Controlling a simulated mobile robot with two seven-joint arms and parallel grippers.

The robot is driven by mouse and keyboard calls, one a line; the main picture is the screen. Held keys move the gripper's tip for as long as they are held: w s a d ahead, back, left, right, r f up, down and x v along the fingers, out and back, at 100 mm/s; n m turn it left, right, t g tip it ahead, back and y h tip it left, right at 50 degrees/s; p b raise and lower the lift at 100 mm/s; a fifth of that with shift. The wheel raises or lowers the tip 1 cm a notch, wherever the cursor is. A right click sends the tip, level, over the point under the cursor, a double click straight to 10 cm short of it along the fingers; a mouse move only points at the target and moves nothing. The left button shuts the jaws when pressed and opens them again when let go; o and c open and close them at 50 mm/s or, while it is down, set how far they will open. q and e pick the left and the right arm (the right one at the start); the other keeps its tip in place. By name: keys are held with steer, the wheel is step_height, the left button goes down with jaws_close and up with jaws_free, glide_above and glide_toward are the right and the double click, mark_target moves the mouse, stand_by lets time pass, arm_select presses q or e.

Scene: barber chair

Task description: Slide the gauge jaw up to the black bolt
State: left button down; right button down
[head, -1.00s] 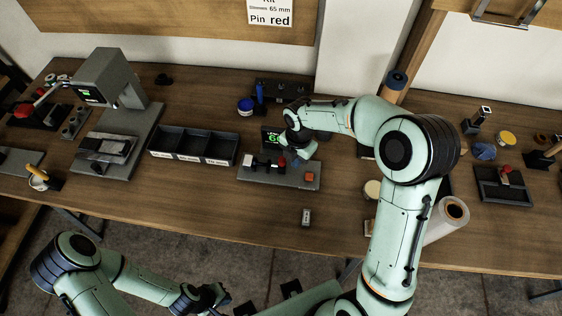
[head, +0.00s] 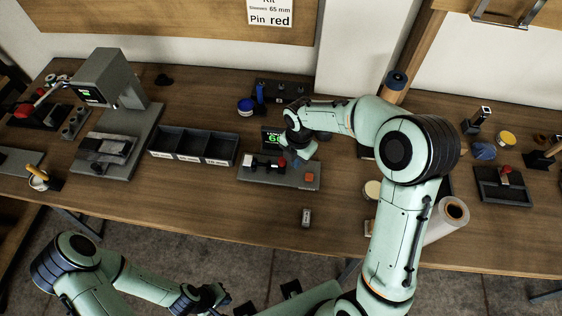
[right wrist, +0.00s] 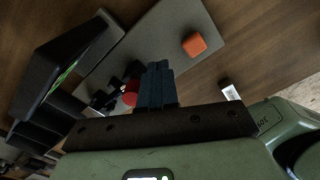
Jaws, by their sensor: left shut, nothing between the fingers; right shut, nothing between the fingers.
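The gauge is a grey plate (head: 262,177) on the bench, with a display (head: 270,137) showing green digits, partly hidden by my right arm. A dark bolt (head: 265,162) lies on the plate. The jaw's red knob (head: 282,162) is at the bolt's right; I cannot tell whether the jaw touches it. The red knob (right wrist: 131,94) also shows in the right wrist view, just left of my right gripper (right wrist: 155,68). That gripper is shut and empty, beside or against the knob. My left gripper (head: 222,292) is shut and empty, low in front of the bench.
An orange-red button (head: 309,177) sits on the plate's right end. A dark compartment tray (head: 192,147) stands left of the gauge. A small pale block (head: 306,217) lies in front. A grey press (head: 110,80) is further left. The bench front between them is mostly clear.

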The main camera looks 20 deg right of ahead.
steer(key=shift+w+a, duration=0.1)
stand_by(0.6)
arm_select(q)
steer(key=shift+w+r, duration=0.2)
steer(key=shift+r, duration=0.1)
arm_select(e)
steer(key=shift+w+a, duration=0.45)
steer(key=shift+a, duration=0.3)
stand_by(0.4)
steer(key=shift+s+d, duration=0.3)
steer(key=shift+d, duration=0.15)
steer(key=shift+r, duration=0.1)
